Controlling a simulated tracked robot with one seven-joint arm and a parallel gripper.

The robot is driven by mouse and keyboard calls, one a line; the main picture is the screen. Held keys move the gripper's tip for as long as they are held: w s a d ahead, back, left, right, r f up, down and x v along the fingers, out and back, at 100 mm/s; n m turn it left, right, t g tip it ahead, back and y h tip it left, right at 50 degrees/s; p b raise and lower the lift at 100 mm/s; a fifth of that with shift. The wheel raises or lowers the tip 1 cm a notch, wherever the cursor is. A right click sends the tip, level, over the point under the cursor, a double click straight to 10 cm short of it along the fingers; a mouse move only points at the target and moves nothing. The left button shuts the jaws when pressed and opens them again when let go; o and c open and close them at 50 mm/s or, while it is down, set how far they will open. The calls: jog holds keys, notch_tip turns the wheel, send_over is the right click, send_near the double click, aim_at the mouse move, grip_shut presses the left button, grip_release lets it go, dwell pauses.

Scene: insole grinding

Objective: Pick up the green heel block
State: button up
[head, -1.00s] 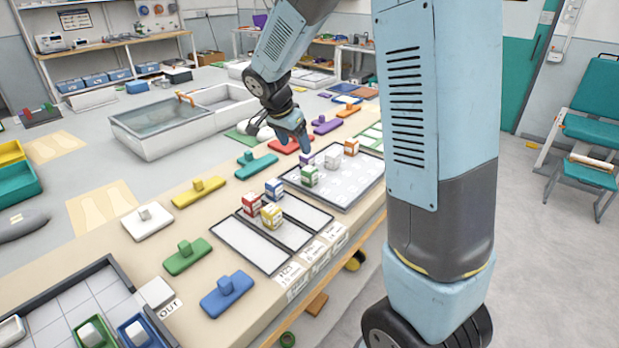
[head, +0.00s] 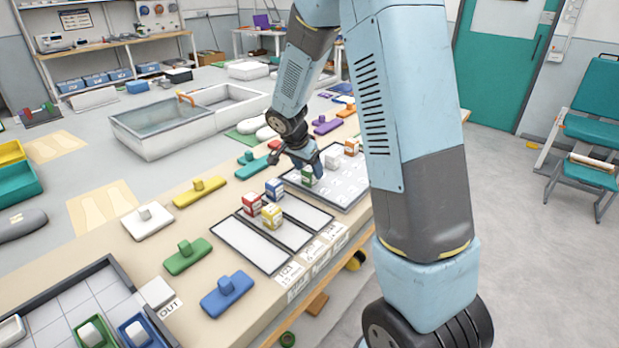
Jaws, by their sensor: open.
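The green heel block (head: 307,177), a small cube with a pale label, stands on the grey-framed tray (head: 343,197) at the right part of the bench. My gripper (head: 315,172) is open and hangs over the tray, right at the green block. Its fingers cover part of the block. I cannot tell whether they are around it, touching it or only in front of it.
A white block (head: 332,161) and an orange block (head: 351,147) stand on the same tray. Red (head: 252,203), blue (head: 274,188) and yellow (head: 271,215) blocks stand close by on the left. Several handled pads, such as a green one (head: 187,257), line the bench.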

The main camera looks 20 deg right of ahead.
jog(key=shift+x, duration=1.2)
jog(key=c, duration=1.1)
